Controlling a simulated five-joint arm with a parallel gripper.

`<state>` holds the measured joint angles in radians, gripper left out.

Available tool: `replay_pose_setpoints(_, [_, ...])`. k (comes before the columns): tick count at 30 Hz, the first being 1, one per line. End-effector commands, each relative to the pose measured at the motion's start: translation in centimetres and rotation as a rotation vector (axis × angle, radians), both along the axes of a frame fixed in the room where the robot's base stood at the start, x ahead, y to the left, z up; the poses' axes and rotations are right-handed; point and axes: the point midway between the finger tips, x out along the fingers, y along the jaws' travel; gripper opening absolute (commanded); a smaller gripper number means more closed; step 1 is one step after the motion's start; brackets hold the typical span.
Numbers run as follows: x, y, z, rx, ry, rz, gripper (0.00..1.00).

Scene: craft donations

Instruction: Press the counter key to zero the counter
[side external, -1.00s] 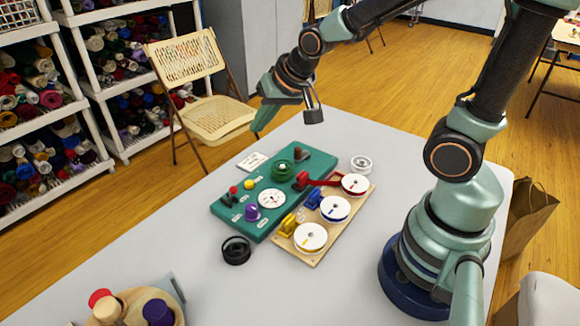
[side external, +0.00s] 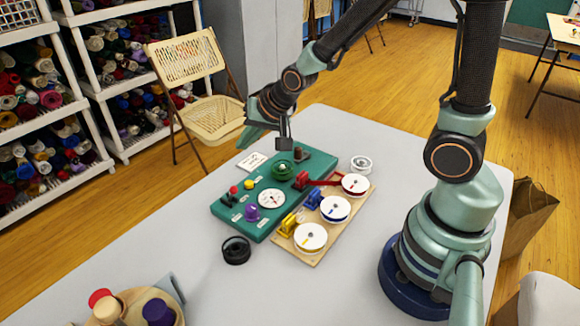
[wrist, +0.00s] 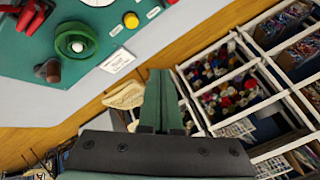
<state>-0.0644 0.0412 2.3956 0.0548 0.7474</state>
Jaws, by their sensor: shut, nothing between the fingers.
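A green control panel (side external: 232,211) lies on the grey table. It carries a yellow round button (side external: 249,184), a red-topped control (side external: 233,190), a white dial (side external: 271,199), a purple knob (side external: 252,213) and a green handwheel (side external: 283,168). I cannot tell by its label which control is the counter key. My gripper (side external: 247,138) is shut and empty, in the air above the panel's far side. In the wrist view, the shut fingers (wrist: 161,74) point past the panel's edge. The yellow button (wrist: 131,20) and the handwheel (wrist: 75,42) show there at upper left.
A white card (side external: 252,161) lies at the panel's far edge. A wooden board with several spools (side external: 311,237) sits right of the panel. A black ring (side external: 236,250) lies in front. A chair (side external: 212,118) stands behind the table.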

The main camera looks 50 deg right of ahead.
Motion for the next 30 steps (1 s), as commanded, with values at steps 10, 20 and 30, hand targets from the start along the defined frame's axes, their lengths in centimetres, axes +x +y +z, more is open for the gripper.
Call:
replay_pose_setpoints(10, [-0.2, 0.0, -4.6, 0.0, 0.008, 0.0, 0.0])
replay_pose_setpoints(20, [-0.1, 0.0, -7.6, 0.0, 0.003, 0.0, 0.0])
replay_pose_setpoints(30, [0.0, 0.0, -8.0, 0.0, 0.0, 0.0, 0.0])
